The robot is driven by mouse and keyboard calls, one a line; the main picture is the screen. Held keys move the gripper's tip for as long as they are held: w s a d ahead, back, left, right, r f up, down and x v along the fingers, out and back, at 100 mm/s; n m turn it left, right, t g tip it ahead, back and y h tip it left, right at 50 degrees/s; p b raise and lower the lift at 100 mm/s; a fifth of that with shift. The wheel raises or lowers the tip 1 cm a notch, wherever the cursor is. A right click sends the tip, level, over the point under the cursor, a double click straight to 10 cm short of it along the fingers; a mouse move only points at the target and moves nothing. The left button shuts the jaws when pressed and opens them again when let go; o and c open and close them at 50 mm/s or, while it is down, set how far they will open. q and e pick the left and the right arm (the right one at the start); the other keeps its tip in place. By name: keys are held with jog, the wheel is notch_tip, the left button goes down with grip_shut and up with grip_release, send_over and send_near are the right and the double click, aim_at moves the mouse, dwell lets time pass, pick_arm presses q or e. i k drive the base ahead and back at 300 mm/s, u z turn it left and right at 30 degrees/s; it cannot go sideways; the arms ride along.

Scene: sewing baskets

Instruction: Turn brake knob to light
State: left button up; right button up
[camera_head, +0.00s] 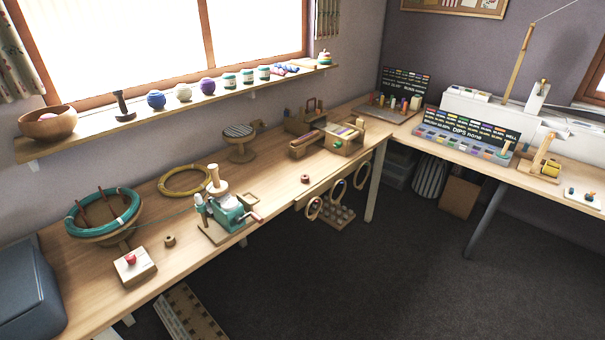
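No part is clearly marked as the brake knob, and no "light" marking is readable. A small wooden box (137,272) with a round red knob (131,260) on top sits near the front left edge of the long bench. Behind it is a round skein holder with teal yarn (68,224). A thin strand runs from the yarn to a teal winder (229,214) with a wooden spool on top and a red-handled crank. A small brown wooden piece (169,241) lies between box and winder. Neither of my grippers is in view.
A blue-grey case (25,290) occupies the left end. A shelf (190,106) with yarn balls and jars runs above. A second table with thread displays (468,150) stands at right. Dark floor is open between.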

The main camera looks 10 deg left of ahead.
aim_at(130, 259)
jog(key=u, duration=1.6)
